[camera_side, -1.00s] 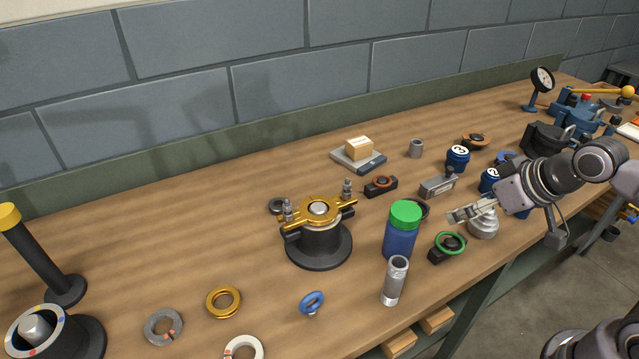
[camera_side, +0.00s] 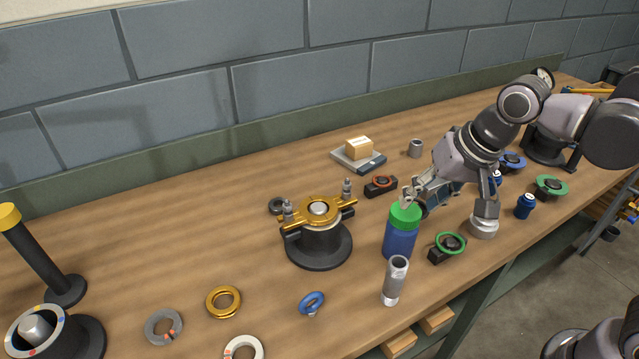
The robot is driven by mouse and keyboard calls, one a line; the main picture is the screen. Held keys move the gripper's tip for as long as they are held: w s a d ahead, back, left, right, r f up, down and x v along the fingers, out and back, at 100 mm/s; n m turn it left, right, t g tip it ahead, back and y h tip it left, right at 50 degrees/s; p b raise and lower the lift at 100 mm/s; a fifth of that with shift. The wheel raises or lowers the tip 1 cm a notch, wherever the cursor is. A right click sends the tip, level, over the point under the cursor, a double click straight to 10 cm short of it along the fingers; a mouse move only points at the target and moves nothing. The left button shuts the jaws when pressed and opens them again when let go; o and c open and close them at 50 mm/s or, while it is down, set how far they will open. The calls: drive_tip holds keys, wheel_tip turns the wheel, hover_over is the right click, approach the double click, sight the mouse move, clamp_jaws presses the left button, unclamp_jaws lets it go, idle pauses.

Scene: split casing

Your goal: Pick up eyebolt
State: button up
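The eyebolt (camera_side: 312,302) is a blue ring with a short metal shank. It lies on the wooden bench, left of the upright grey metal tube and in front of the gold-topped casing. My gripper (camera_side: 412,202) is behind and above it to the right, overlapping the green lid of the blue bottle in this view. I cannot tell whether it touches the lid. The fingers are small and partly confused with the items behind them, so their opening is unclear. The eyebolt is well apart from my gripper and nothing covers it.
The grey tube (camera_side: 395,280) and the blue bottle (camera_side: 400,242) stand between my gripper and the eyebolt. The black casing (camera_side: 318,245) with its gold clamp is behind the eyebolt. A gold ring (camera_side: 223,301) and a white ring (camera_side: 243,348) lie to the left. Bare bench surrounds the eyebolt.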

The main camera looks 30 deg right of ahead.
drive_tip(key=w+a+m+g, duration=0.25)
drive_tip(key=a+m, duration=0.25)
drive_tip(key=a, duration=0.8)
drive_tip(key=m+g+h, duration=0.1)
drive_tip(key=m+g, duration=0.1)
drive_tip(key=m, duration=0.3)
hover_over(303, 303)
wheel_tip(303, 303, down, 7)
drive_tip(key=shift+f, duration=3.05)
clamp_jaws()
